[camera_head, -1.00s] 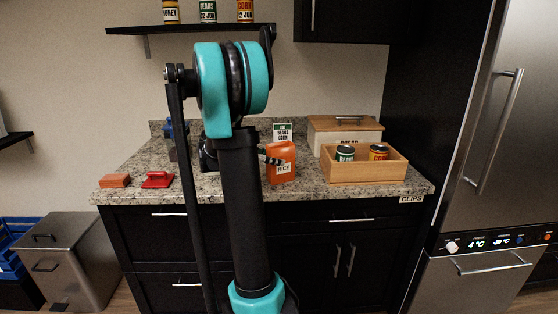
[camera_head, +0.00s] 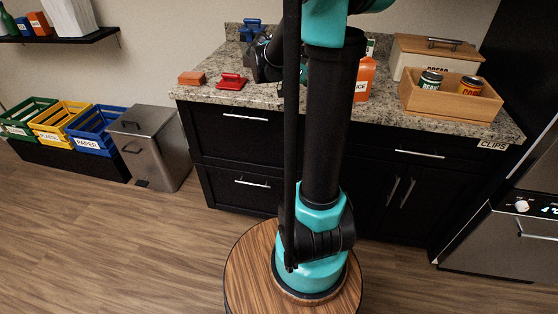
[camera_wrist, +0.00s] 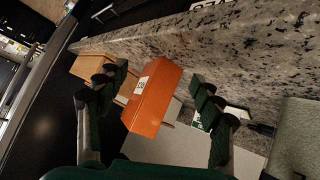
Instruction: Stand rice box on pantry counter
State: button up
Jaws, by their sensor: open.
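The orange rice box (camera_head: 365,79) stands upright on the granite pantry counter (camera_head: 425,121), left of the wooden tray. My arm hides its left part in the head view. In the wrist view the rice box (camera_wrist: 155,95) shows between the two spread fingers of my gripper (camera_wrist: 162,88). My gripper is open, with one finger to each side of the box in the picture; I cannot tell whether either touches it. In the head view my wrist is over the counter, left of the box, and my fingers are hidden behind my arm.
A wooden tray (camera_head: 447,105) holds a green can (camera_head: 430,79) and an orange can (camera_head: 471,85). A bread box (camera_head: 437,50) stands behind it. A red-handled tool (camera_head: 231,82) and an orange block (camera_head: 191,78) lie at the counter's left end.

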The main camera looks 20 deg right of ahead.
jog(key=s+a+f+n+t+y, duration=0.2)
jog(key=s+a+f+n+y, duration=0.3)
jog(key=a, duration=0.5)
jog(key=s+a+f+n+t+y, duration=0.2)
jog(key=s+a+f+n+y, duration=0.3)
jog(key=s+a+f+n, duration=0.4)
notch_tip(320, 180, down, 2)
jog(key=s+a, duration=0.1)
jog(key=a, duration=0.1)
jog(key=shift+s+a+f+n, duration=0.2)
jog(key=shift+s+a+n, duration=0.1)
jog(key=shift+s, duration=0.1)
